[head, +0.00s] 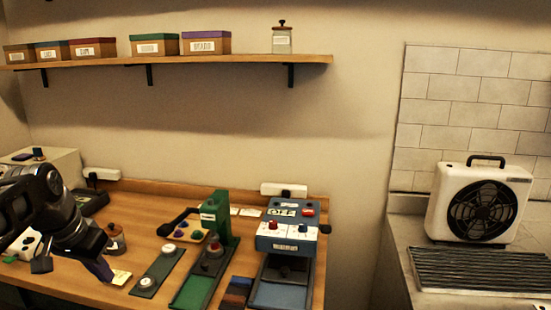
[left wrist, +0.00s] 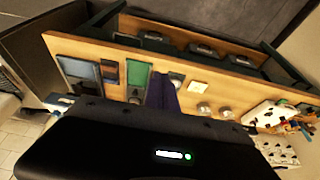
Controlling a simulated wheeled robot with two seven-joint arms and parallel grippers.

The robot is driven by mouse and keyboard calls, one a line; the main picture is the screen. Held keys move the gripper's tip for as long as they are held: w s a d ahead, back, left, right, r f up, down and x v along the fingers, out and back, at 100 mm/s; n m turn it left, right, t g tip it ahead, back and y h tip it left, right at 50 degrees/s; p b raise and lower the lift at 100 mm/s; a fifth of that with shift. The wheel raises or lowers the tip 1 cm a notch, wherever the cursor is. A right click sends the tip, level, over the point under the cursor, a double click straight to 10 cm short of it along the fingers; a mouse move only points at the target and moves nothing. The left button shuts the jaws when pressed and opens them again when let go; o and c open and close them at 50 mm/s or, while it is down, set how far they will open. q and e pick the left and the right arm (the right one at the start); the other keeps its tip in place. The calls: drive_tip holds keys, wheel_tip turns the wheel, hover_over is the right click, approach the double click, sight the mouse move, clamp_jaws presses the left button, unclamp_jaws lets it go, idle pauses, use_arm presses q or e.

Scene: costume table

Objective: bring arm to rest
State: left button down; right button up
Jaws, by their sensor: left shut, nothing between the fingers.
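My left gripper (head: 106,276) is at the left of the head view, its purple fingers pointing down over the front left of the wooden table (head: 130,190). The fingers are shut and empty. In the left wrist view the closed purple fingers (left wrist: 163,92) stick out past the dark gripper body, with the table beyond them. I cannot tell whether the fingertips touch the table or the small pale card beside them. My right gripper is in neither view.
A green press (head: 215,222), a blue box device (head: 287,232) and a grey strip with a round button (head: 158,272) stand right of my gripper. A brown-lidded jar (head: 116,240) is close behind it. A shelf (head: 200,62) with labelled boxes hangs above. A fan heater (head: 478,205) stands far right.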

use_arm(q)
drive_tip(key=w+d+f+n+t, duration=0.1)
drive_tip(key=w+f+n+t, duration=0.15)
drive_tip(key=w+f, duration=0.55)
drive_tip(key=d+f+n+h, duration=0.1)
drive_tip(key=d+f, duration=0.5)
drive_tip(key=f, duration=0.4)
drive_tip(key=d+f+n+h, duration=0.1)
drive_tip(key=d+f, duration=0.5)
drive_tip(key=f, duration=0.4)
drive_tip(key=s+d+f+g, duration=0.2)
drive_tip(key=s+d+f, duration=0.85)
drive_tip(key=f, duration=0.25)
drive_tip(key=s+d+f+m+g+h, duration=0.1)
drive_tip(key=s+d+f, duration=0.3)
drive_tip(key=s, duration=0.5)
drive_tip(key=s+d+f+g, duration=0.3)
drive_tip(key=s+d+f, duration=0.1)
drive_tip(key=s, duration=0.5)
drive_tip(key=shift+s+d+f+m+h, duration=0.3)
drive_tip(key=shift+s+d+m+h, duration=0.05)
drive_tip(key=shift+s+d+h, duration=0.1)
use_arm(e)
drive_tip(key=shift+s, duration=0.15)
use_arm(q)
drive_tip(key=shift+w, duration=0.1)
